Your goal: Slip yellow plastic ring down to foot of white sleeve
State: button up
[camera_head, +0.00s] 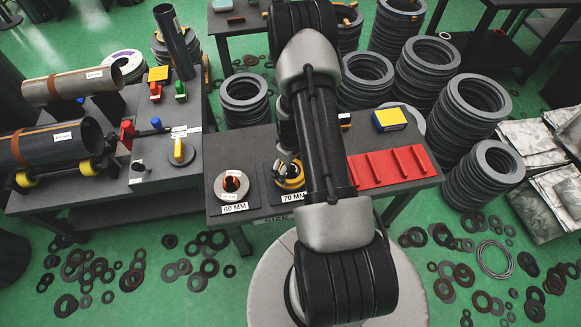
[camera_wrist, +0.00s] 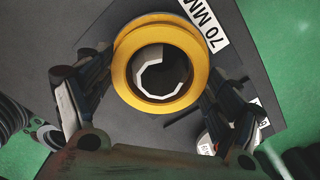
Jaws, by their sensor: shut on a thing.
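The yellow plastic ring (camera_wrist: 121,75) is in the middle of the wrist view, over the dark plate marked 70 MM. A second yellow edge shows behind it; I cannot tell whether it is the same ring or a part below. Through the opening I see the white faceted rim of the sleeve (camera_wrist: 143,78), dark inside and off-centre. The depth between ring and sleeve cannot be told. My gripper (camera_wrist: 162,80) has its fingers on both sides and is shut on the ring. In the head view the ring (camera_head: 291,183) is partly hidden by my arm, and the sleeve is not clear.
Left of the ring, the 60 MM plate (camera_head: 235,207) holds a grey disc (camera_head: 225,195). A red rack (camera_head: 380,180) and a yellow-blue box (camera_head: 390,119) are on the right of the bench. Stacks of grey flanges (camera_head: 462,110) stand behind and to the right.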

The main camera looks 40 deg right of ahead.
jog(key=shift+f, duration=0.25)
jog(key=o, duration=1)
jog(key=shift+r, duration=0.1)
notch_tip(320, 180, up, 12)
dwell(0.4)
